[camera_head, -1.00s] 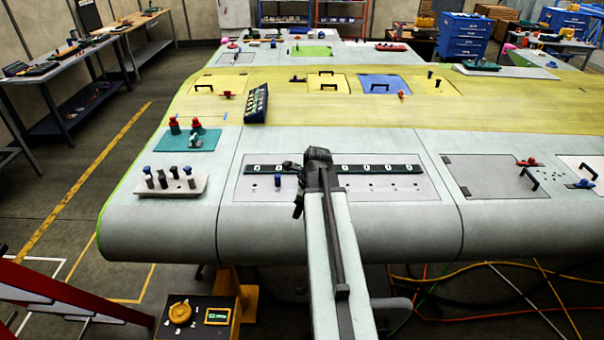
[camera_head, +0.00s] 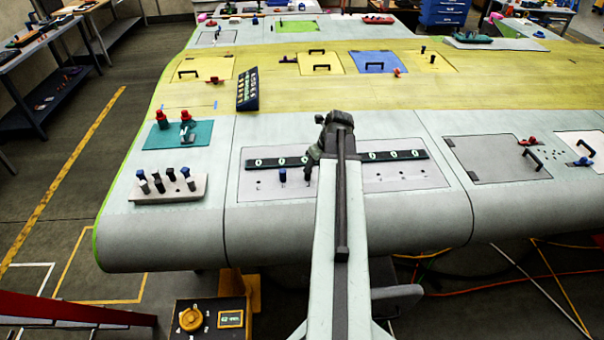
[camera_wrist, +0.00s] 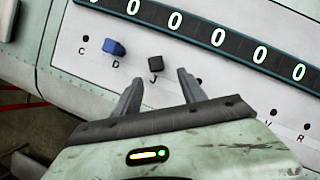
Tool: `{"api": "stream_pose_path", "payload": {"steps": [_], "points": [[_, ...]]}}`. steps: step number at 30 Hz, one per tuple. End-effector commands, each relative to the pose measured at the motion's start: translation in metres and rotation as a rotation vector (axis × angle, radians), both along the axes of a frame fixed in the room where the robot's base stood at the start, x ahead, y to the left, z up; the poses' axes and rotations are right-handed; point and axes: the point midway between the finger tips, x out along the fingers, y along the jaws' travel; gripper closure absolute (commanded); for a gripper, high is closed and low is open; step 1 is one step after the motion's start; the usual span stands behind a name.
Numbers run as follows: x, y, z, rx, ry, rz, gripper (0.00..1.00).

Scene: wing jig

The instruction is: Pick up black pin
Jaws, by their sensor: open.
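The black pin (camera_wrist: 155,65) stands in the light grey hole panel by the letter J, seen in the wrist view. My gripper (camera_wrist: 160,80) is open, its two fingers pointing at the panel on either side of the pin's near side. The pin appears between and just beyond the fingertips, not clasped. A blue pin (camera_wrist: 115,47) stands to its left by the letter D, and also shows in the head view (camera_head: 283,175). In the head view my gripper (camera_head: 311,168) is low over the panel, and the black pin is hard to tell from it.
A black strip with white numerals (camera_head: 390,155) runs behind the pins. A pale block (camera_head: 180,194) with several black and blue pins sits at left, near a teal plate (camera_head: 160,137) with red-topped parts. The right of the panel is largely clear.

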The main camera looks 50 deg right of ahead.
Motion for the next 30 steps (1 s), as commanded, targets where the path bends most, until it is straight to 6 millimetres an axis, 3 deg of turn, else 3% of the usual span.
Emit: {"api": "stream_pose_path", "payload": {"steps": [3,10,18,25,26,30], "points": [[0.010,0.002,-0.021,0.000,0.000,0.008,0.51],[0.017,0.005,-0.027,0.000,0.000,0.014,0.51],[0.037,0.003,-0.068,-0.001,-0.001,0.016,0.51],[0.038,0.003,-0.066,-0.001,-0.001,0.016,0.51],[0.038,0.003,-0.066,-0.001,-0.001,0.016,0.54],[0.038,0.004,-0.066,-0.001,-0.001,0.017,0.93]]}}
